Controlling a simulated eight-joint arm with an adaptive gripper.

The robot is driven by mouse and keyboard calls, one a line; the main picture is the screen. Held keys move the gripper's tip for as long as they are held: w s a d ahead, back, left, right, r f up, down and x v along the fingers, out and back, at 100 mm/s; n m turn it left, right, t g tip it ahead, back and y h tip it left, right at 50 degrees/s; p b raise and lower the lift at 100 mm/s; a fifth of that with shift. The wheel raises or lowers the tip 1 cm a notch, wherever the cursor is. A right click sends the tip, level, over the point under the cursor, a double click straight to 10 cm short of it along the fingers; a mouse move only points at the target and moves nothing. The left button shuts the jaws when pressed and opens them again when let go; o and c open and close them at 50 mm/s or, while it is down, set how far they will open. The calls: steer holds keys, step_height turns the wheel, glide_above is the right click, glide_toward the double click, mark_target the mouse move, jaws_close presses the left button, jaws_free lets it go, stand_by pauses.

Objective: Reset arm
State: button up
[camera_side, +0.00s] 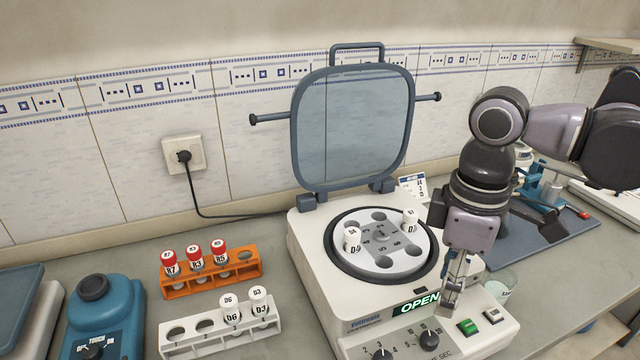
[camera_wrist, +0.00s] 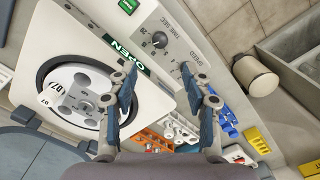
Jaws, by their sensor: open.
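My gripper (camera_side: 455,290) hangs over the front right part of the centrifuge (camera_side: 312,260), near its control panel. In the wrist view the fingers (camera_wrist: 158,74) are spread apart with nothing held between them. The centrifuge lid (camera_side: 352,125) stands raised and its display (camera_side: 416,304) reads OPEN. Two white-capped tubes, one at the rotor's left (camera_side: 352,239) and one at its back right (camera_side: 410,220), sit in the rotor (camera_side: 382,262). The rotor also shows in the wrist view (camera_wrist: 82,118), left of the fingers.
An orange rack (camera_side: 205,281) holds three red-capped tubes. A white rack (camera_side: 220,341) holds two white-capped tubes. A blue mixer (camera_side: 124,300) stands at the left. A glass beaker (camera_side: 499,284) stands right of the centrifuge, by a blue-grey mat (camera_side: 560,240).

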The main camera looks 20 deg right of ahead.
steer(key=shift+r, duration=0.3)
steer(key=d+f+m+t, duration=0.3)
steer(key=d+m, duration=0.1)
steer(key=d, duration=0.5)
steer(key=w+d+f+m+t, duration=0.1)
steer(key=d+f+m+t, duration=0.3)
steer(key=d, duration=0.5)
steer(key=shift+w+d+f+m, duration=0.25)
steer(key=shift+d+m, duration=0.15)
steer(key=shift+m, duration=0.1)
